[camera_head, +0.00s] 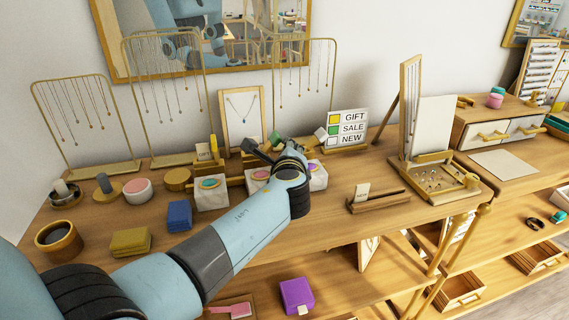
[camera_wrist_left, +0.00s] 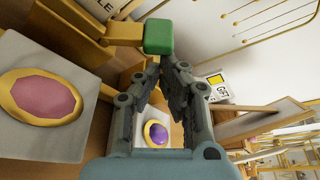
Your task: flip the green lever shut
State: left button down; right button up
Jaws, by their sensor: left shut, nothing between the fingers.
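The green lever is a gold arm with a green block on its end; the green block (camera_wrist_left: 158,37) is just beyond my left fingertips in the left wrist view. In the head view the green block (camera_head: 275,139) shows just behind my left gripper (camera_head: 257,150), and the rest of the lever is hidden. In the wrist view my left gripper (camera_wrist_left: 168,66) is shut and empty, its fingertips close to the block's lower edge; I cannot tell if they touch. My right gripper is not in view.
A GIFT/SALE/NEW sign (camera_head: 348,127) stands right of the gripper. White display pads with oval gems (camera_head: 210,190) sit beneath and left of my arm. Necklace stands (camera_head: 75,115) line the back. The counter's right front has a small card holder (camera_head: 378,201).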

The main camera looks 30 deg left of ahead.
pick_arm(q)
jog(key=n+b, duration=0.1)
jog(key=b, duration=0.2)
jog(key=s+r+n+t+b, duration=0.1)
jog(key=n+b, duration=0.1)
jog(key=a+n+t+b, duration=0.1)
jog(key=n+b, duration=0.1)
jog(key=b, duration=0.1)
jog(key=shift+s+a+r+b, duration=0.1)
jog(key=shift+s+r+b, duration=0.15)
jog(key=shift+b, duration=0.05)
jog(key=shift+r, duration=0.35)
